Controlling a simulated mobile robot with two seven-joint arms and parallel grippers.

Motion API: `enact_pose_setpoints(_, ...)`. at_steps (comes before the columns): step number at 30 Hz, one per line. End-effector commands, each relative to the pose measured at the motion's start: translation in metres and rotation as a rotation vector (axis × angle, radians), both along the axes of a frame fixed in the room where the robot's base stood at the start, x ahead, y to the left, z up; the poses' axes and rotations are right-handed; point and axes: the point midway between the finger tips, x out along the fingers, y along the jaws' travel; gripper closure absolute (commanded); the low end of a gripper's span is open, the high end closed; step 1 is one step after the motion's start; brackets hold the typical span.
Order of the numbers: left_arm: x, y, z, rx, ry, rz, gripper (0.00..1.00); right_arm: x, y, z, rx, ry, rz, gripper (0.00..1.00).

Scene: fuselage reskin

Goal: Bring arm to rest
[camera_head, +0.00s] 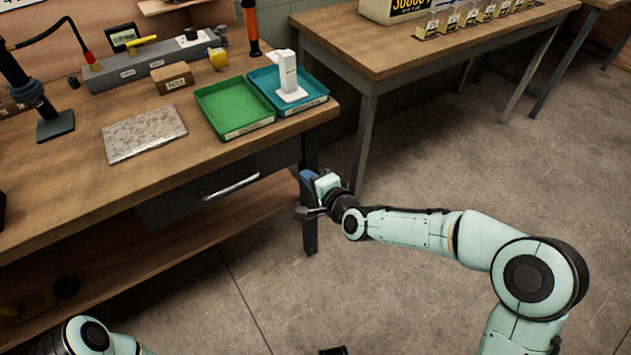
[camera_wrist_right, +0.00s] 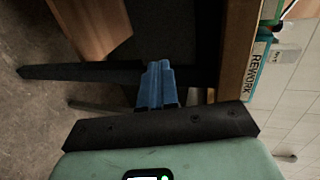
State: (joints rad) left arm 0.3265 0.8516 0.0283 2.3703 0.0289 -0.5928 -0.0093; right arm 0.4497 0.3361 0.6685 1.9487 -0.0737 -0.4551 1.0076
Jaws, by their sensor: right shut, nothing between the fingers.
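My right arm reaches in from the lower right of the head view. Its gripper (camera_head: 308,176) is beside the workbench's front right corner, in front of the dark leg. In the right wrist view, its blue fingers (camera_wrist_right: 157,86) are together with nothing between them. They point toward the dark underside of the bench. A pale link of my left arm shows at the bottom left of the head view.
The wooden workbench (camera_head: 60,205) has a drawer with a metal handle (camera_head: 232,187). On it are a green tray (camera_head: 222,128), a teal tray (camera_head: 318,104) holding a white part (camera_head: 288,75), and a grey plate (camera_head: 145,133). A second table (camera_head: 420,55) stands behind. Floor (camera_head: 440,165) at right is clear.

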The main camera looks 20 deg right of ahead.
Motion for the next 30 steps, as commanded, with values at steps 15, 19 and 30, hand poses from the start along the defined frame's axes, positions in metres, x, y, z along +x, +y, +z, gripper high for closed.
enact_pose_setpoints(15,0.006,-0.003,0.01,-0.001,-0.023,-0.005,0.51,-0.028,-0.012,-0.036,-0.058,0.058,0.013,1.0)
enact_pose_setpoints(19,0.006,-0.003,0.01,-0.002,-0.022,-0.004,0.51,-0.054,-0.021,-0.115,-0.188,0.168,0.058,1.0)
enact_pose_setpoints(30,0.006,-0.002,0.01,-0.002,-0.022,-0.004,0.51,-0.23,-0.041,-0.336,-0.646,0.549,0.437,1.0)
